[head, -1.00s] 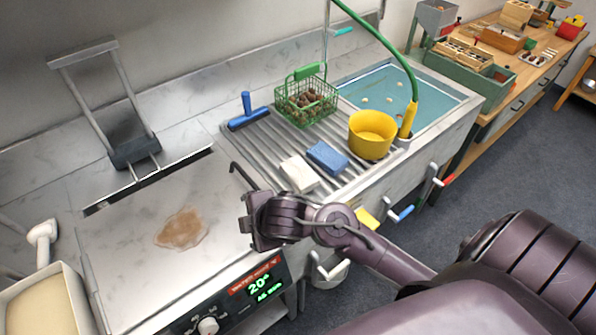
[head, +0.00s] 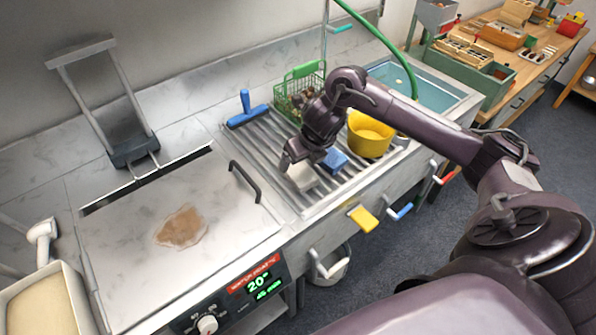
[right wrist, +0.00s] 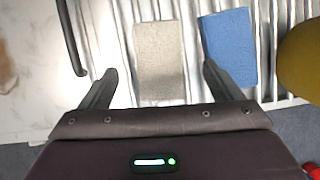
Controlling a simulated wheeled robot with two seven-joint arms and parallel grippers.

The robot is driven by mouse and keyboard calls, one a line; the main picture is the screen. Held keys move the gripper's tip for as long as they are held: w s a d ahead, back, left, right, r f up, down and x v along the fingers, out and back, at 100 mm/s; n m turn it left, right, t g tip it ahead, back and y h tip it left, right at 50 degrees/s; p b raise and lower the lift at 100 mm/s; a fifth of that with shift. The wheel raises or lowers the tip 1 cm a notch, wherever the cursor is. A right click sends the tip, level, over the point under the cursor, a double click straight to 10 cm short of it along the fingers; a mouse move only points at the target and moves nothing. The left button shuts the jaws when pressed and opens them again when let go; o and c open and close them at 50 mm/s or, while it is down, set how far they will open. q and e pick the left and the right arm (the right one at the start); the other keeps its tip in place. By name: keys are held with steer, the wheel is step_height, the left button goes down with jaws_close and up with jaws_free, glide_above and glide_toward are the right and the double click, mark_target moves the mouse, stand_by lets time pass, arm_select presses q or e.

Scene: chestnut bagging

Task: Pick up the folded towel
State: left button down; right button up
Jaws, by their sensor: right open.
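The white folded towel (head: 303,179) lies on the ribbed draining board, left of a blue folded cloth (head: 336,160). In the head view my right gripper (head: 296,160) hangs over the towel's far part and hides some of it. In the right wrist view the pale towel (right wrist: 160,50) lies ahead between the two spread fingers of my right gripper (right wrist: 160,72), with the blue cloth (right wrist: 228,48) just right of the right finger. The right gripper is open and empty. My left gripper is not in view.
A yellow pot (head: 368,138) stands right of the blue cloth. A green wire basket (head: 290,100) and a blue squeegee (head: 246,112) are behind.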

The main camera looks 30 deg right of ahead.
mark_target(298, 169)
steer(key=x, duration=0.2)
steer(key=s+p+x, duration=0.1)
steer(key=x, duration=0.1)
steer(key=shift+w+f, duration=0.15)
steer(key=shift+f, duration=0.25)
steer(key=shift+w+f, duration=0.2)
steer(key=shift+f, duration=0.1)
steer(key=shift+c, duration=0.4)
steer(key=c, duration=1)
